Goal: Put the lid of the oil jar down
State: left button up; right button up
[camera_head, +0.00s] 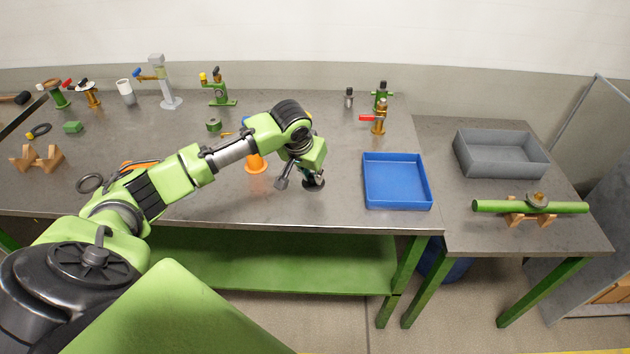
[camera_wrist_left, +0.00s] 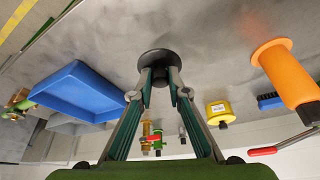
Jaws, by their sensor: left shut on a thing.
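My left gripper (camera_head: 308,178) points down over the front middle of the bench and is shut on a dark round lid (camera_head: 316,186). In the left wrist view the two fingertips (camera_wrist_left: 160,80) close on the lid (camera_wrist_left: 157,56), whose wide disc faces the bench top. The lid is at or just above the bench; a small gap cannot be ruled out. I cannot tell for sure which container is the oil jar. My right gripper is not in view.
A blue tray (camera_head: 397,181) lies to the right of the lid, and an orange flanged piece (camera_head: 255,163) stands to the left. A yellow container (camera_wrist_left: 218,110) shows in the wrist view. Valves stand at the back (camera_head: 379,118). Bare bench surrounds the lid.

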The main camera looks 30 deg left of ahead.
aim_at(315, 194)
pick_arm(q)
jog(key=shift+w+x, duration=0.25)
jog(key=shift+x, duration=0.85)
jog(key=shift+f+p, duration=0.7)
jog(key=shift+f, duration=0.7)
jog(key=shift+s+f, duration=0.1)
jog(key=o, duration=0.7)
jog(key=shift+o, duration=1)
